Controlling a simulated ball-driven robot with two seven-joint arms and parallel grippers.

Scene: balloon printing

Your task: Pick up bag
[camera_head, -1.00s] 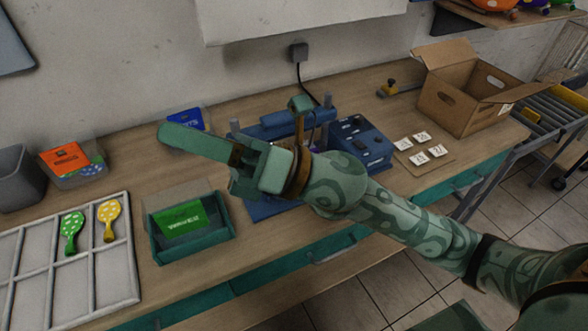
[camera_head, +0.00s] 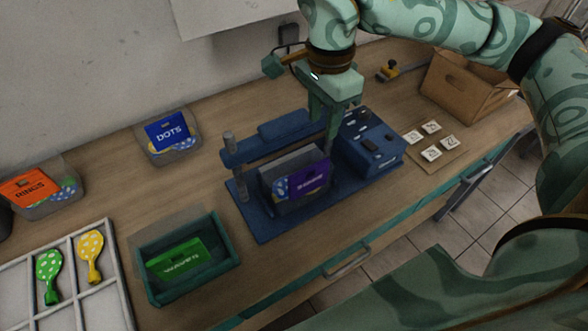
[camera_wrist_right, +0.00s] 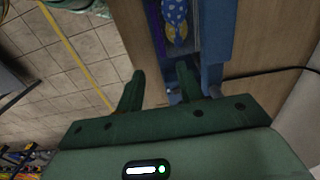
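A clear bag with a purple label (camera_head: 308,180) and spotted balloons stands upright in a grey holder on the blue press (camera_head: 265,225). In the right wrist view, the bag's spotted balloons (camera_wrist_right: 176,14) show at the top, beyond my fingertips. My right gripper (camera_head: 322,122) points down at the right side of the press, just above and behind the bag. In the wrist view its fingers (camera_wrist_right: 173,88) are apart with no bag between them. Other labelled bags are a blue DOTS bag (camera_head: 167,132), an orange RINGS bag (camera_head: 28,187) and a green bag (camera_head: 180,262). My left gripper is out of view.
The green bag lies in a green tray (camera_head: 147,284). A divided white tray (camera_head: 112,268) holds a green and a yellow spotted balloon. White tiles (camera_head: 431,152) and a cardboard box (camera_head: 455,90) are at the right. The press post (camera_head: 239,180) stands near the bag.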

